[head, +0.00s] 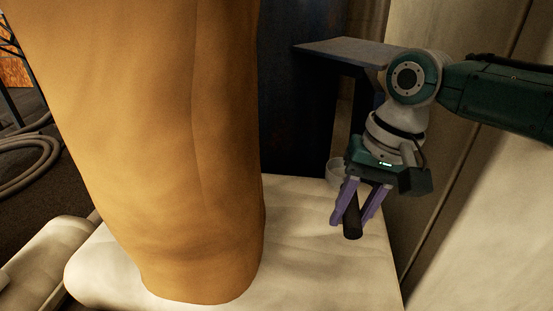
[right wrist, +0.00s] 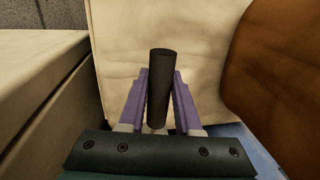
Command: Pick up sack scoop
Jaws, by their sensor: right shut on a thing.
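The sack scoop shows as a dark cylindrical handle (head: 352,220) with a pale rounded part (head: 335,172) behind the fingers in the head view. My right gripper (head: 358,216) is shut on the handle, with one purple finger on each side. In the right wrist view the dark handle (right wrist: 162,75) stands upright between the purple fingers (right wrist: 160,100). The handle's end is over the pale sack (head: 300,225); I cannot tell whether the scoop touches it. Much of the scoop is hidden by the gripper. My left gripper is not in view.
A large orange-brown sack-like form (head: 170,150) fills the left of the head view. A dark metal ledge (head: 345,50) juts out behind my right wrist. A pale wall-like surface (head: 490,200) is close on the right. A coiled hose (head: 30,160) lies on the floor far left.

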